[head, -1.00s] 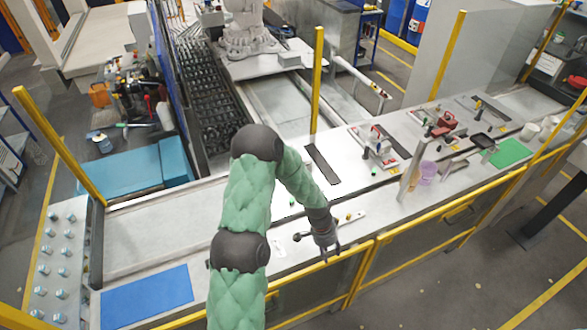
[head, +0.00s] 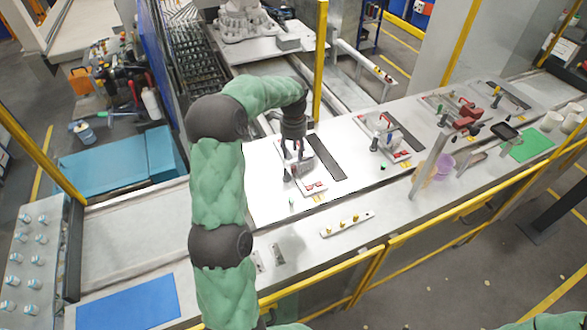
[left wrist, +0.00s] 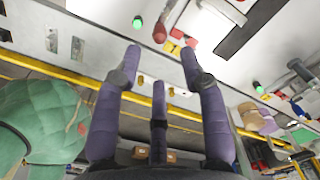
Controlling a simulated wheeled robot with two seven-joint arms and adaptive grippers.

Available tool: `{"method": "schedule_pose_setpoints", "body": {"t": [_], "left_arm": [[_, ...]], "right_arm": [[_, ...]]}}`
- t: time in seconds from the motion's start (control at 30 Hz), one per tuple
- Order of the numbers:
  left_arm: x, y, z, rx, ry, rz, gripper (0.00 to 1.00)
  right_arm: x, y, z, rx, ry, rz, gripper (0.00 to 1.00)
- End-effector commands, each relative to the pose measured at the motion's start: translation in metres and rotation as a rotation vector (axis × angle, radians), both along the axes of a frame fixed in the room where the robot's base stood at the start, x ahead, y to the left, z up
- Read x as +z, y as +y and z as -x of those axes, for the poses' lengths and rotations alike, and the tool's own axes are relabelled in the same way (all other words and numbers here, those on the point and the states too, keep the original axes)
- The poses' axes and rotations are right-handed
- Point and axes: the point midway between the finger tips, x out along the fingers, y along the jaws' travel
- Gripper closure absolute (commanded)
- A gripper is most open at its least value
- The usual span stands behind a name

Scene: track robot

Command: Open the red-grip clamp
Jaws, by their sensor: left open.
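My left gripper (head: 296,166), with several spread fingers, is open and points down over the nearest fixture plate (head: 314,188) on the work table. In the left wrist view its purple fingers (left wrist: 160,66) are apart with nothing between them. A red grip (left wrist: 160,33) of the clamp shows there just beyond the fingertips, at the top of the view, apart from them. In the head view my gripper hides most of this clamp. I cannot tell the clamp's lever position. My right gripper is not in view.
Similar fixtures with red parts (head: 390,146) stand farther right along the table. A small bar with brass knobs (head: 347,224) lies nearer the front edge. A yellow rail (head: 330,268) runs along the front, and a yellow post (head: 320,60) rises behind the gripper.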

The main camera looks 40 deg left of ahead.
Motion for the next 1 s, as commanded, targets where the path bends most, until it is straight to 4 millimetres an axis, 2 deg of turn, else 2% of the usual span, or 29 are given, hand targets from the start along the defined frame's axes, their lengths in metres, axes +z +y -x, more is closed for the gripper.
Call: {"method": "schedule_pose_setpoints", "body": {"t": [0.3, 0.5, 0.7, 1.0], "left_arm": [[-0.055, -0.001, 0.001, 0.001, 0.006, 0.004, 0.58], [-0.084, -0.001, 0.001, 0.002, 0.003, 0.003, 0.58], [-0.098, -0.001, 0.001, 0.002, 0.002, 0.003, 0.58], [-0.100, -0.001, 0.000, 0.002, 0.001, 0.003, 0.58]], "right_arm": [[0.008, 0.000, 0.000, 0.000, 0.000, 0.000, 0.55], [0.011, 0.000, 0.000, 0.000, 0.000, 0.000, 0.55], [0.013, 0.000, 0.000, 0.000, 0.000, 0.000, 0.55], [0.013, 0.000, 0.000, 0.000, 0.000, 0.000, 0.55]]}}
